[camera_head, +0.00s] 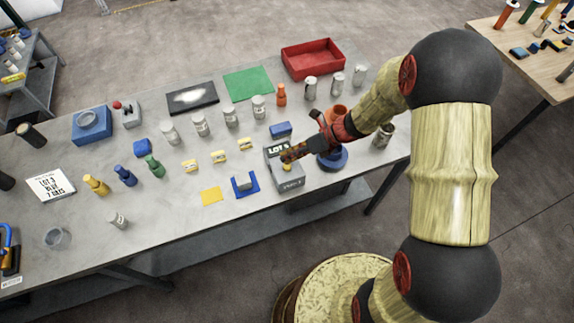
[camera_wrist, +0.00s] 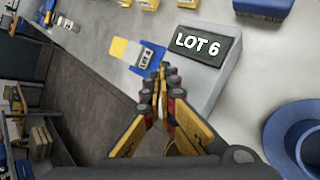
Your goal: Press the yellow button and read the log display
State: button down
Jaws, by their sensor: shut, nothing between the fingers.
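The grey log box (camera_head: 284,182) stands near the right end of the table; its body also shows in the wrist view (camera_wrist: 208,85). Its dark display (camera_wrist: 199,45) reads "LOT 6" in white in the wrist view. In the head view the display (camera_head: 278,149) is partly covered by my gripper. A small yellow spot that looks like the button (camera_head: 287,167) shows just below my fingertips. My gripper (camera_head: 286,157) is shut and empty, pointing at the box; it also shows in the wrist view (camera_wrist: 165,70), where it hides the button. I cannot tell whether the fingertips touch it.
A blue round dish (camera_head: 332,160) stands right of the box, close to my gripper. A blue fixture (camera_head: 245,186) and a yellow card (camera_head: 210,194) lie to its left. A blue block (camera_head: 281,129) is behind it. Bottles and jars (camera_head: 258,107) stand farther back. A white sign (camera_head: 51,186) reads "LOT 3 BLUE", with another line below.

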jog(key=shift+f, duration=0.45)
jog(key=shift+f+b, duration=0.35)
jog(key=shift+f, duration=0.15)
dwell(0.8)
dwell(0.3)
jog(key=shift+r+p, duration=0.95)
jog(key=shift+r, duration=0.05)
notch_tip(320, 180, up, 5)
jog(key=p, duration=0.4)
jog(key=shift+p, duration=0.35)
dwell(0.4)
